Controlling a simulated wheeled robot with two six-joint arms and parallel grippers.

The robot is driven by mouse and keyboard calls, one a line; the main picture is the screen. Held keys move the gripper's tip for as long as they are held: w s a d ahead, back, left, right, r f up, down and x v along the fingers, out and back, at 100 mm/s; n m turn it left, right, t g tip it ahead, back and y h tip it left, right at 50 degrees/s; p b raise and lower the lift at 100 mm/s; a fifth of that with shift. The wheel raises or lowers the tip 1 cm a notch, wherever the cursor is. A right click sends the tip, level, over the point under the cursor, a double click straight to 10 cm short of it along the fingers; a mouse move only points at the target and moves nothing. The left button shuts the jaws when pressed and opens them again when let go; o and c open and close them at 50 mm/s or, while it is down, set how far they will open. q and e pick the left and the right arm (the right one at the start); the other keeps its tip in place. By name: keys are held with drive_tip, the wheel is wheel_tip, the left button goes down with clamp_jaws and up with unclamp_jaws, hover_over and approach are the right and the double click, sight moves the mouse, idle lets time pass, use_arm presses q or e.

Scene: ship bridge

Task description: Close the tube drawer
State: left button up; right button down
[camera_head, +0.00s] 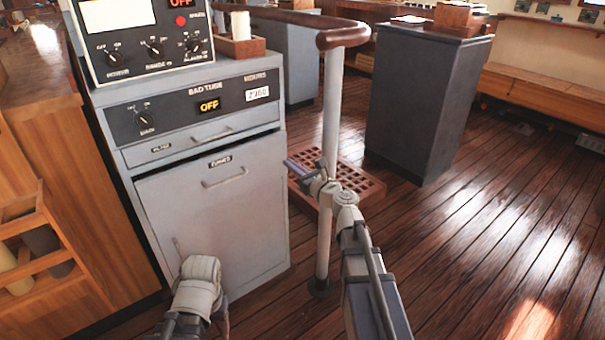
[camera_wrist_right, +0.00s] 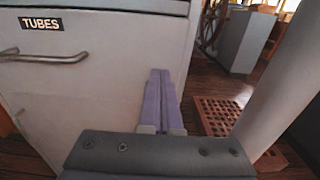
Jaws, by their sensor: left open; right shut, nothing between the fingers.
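The tube drawer (camera_head: 225,205) is the large grey lower front of the cabinet, with a bar handle (camera_head: 225,178) under a dark "TUBES" label. A dark gap shows along its top edge, so the front appears to stand slightly out. In the right wrist view the drawer front (camera_wrist_right: 95,95) and its handle (camera_wrist_right: 45,58) fill the left side. My right gripper (camera_head: 297,168) is shut and empty, with its purple fingers (camera_wrist_right: 160,85) by the drawer's right edge; contact cannot be told. My left gripper (camera_head: 180,248) is open, low before the drawer front, its fingers mostly hidden by its wrist.
A narrow shut-looking drawer (camera_head: 200,143) and a control panel (camera_head: 195,103) sit above. A white post (camera_head: 331,130) with a wooden rail stands right of the cabinet, near my right arm. A wooden grating (camera_head: 355,182) lies behind it. Open floor (camera_head: 480,240) extends right.

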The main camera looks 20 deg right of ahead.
sight(278, 154)
drive_tip(key=shift+x, duration=2.15)
drive_tip(key=x, duration=0.4)
drive_tip(key=shift+w, duration=0.3)
use_arm(q)
drive_tip(key=shift+s+d, duration=0.3)
drive_tip(key=shift+d, duration=0.35)
use_arm(e)
drive_tip(key=v, duration=1.4)
drive_tip(key=shift+s, duration=0.35)
